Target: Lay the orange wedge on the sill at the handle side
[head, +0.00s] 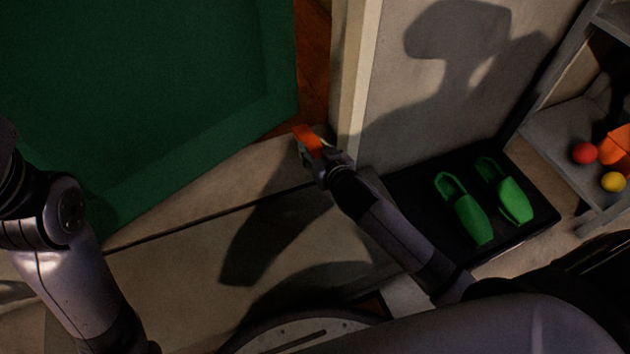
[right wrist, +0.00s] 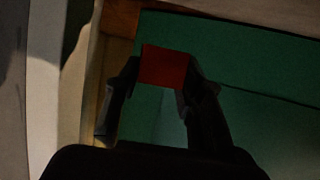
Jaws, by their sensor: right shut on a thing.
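The orange wedge (head: 306,138) is in my right gripper (head: 312,153), near the edge of the green door (head: 180,90) and the door frame in the head view. In the right wrist view the wedge (right wrist: 164,67) looks dark red and sits between the two fingertips of my right gripper (right wrist: 163,78), with the green door behind it. The pale sill (head: 215,185) runs along the floor below the door. I cannot tell whether the wedge touches it. No door handle shows. My left arm comes in at the left of the head view; its gripper is out of frame.
The door stands ajar, with a reddish-brown floor (head: 313,70) in the gap. A pale door post (head: 350,80) rises right beside my right gripper. Green shoes (head: 464,208) stand on a black mat (head: 425,205) to the right. A grey shelf (head: 560,135) holds red and yellow balls.

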